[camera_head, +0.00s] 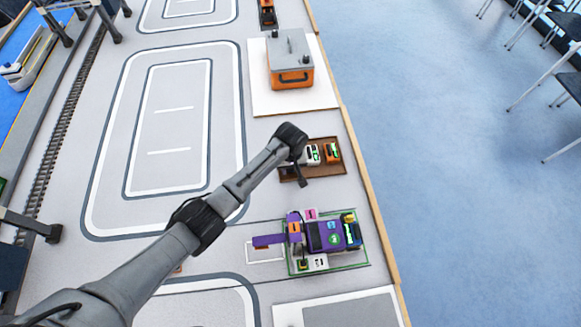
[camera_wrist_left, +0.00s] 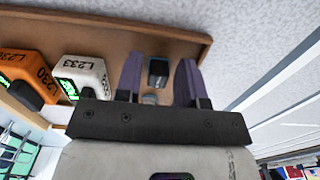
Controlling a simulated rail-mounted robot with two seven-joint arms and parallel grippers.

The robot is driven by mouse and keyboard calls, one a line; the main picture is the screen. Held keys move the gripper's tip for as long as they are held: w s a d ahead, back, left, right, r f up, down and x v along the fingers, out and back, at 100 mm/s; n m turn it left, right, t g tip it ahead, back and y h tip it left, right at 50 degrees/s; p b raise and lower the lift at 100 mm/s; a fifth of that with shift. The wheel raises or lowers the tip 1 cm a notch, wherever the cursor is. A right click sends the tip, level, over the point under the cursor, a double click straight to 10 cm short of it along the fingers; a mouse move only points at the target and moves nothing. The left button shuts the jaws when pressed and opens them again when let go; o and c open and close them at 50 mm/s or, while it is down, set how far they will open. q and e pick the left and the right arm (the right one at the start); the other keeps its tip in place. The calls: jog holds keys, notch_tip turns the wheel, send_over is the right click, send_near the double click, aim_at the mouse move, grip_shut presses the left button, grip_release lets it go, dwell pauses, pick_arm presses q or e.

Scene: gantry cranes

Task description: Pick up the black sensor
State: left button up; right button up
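The black sensor (camera_wrist_left: 158,72) is a small dark block at one end of a brown wooden tray (camera_wrist_left: 150,32) in the left wrist view. My left gripper (camera_wrist_left: 160,68) has its two purple fingers apart, one on each side of the sensor, with gaps between them and it. In the head view my left gripper (camera_head: 304,182) points down at the left end of the tray (camera_head: 326,173), and the arm hides the black sensor there. My right gripper is not in view.
A white sensor (camera_wrist_left: 84,76) and an orange sensor (camera_wrist_left: 27,78) stand in the same tray. A purple machine (camera_head: 325,236) sits in front of the tray, and an orange case (camera_head: 289,68) with a grey lid stands behind it. The marked table to the left is mostly clear.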

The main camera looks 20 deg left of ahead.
pick_arm(q)
grip_shut()
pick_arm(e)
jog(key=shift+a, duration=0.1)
pick_arm(q)
jog(key=shift+r, duration=0.1)
